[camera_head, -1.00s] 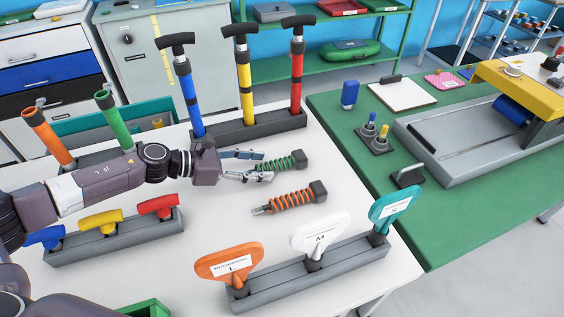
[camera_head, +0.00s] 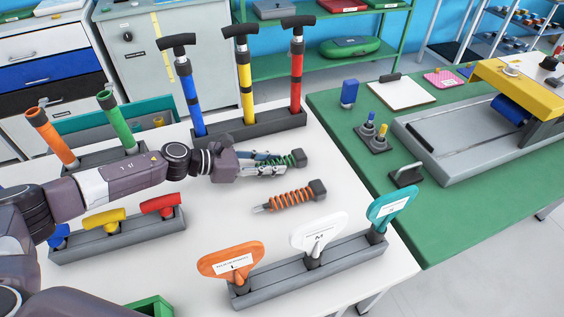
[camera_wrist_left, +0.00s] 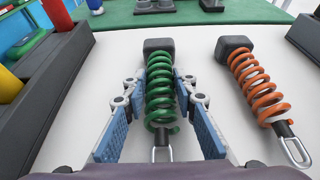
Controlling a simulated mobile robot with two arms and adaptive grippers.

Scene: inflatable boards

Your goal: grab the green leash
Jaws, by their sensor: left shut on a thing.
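The green leash (camera_head: 284,160) is a coiled cord with a dark block at its far end and a metal clip at its near end. It lies on the white table (camera_head: 225,230). My left gripper (camera_head: 272,162) is shut on the green coil. In the left wrist view, the blue-padded fingers of the left gripper (camera_wrist_left: 160,108) stand on both sides of the green leash (camera_wrist_left: 160,98). The orange leash (camera_head: 291,198) lies apart from it on the table and shows to the right in the left wrist view (camera_wrist_left: 258,88). My right gripper does not show.
A grey rack with blue, yellow and red pumps (camera_head: 243,80) stands behind the leash. A rack of paddle-shaped fins (camera_head: 316,240) stands in front. Coloured handles (camera_head: 105,219) sit in a rack at left. A green table (camera_head: 440,215) lies to the right.

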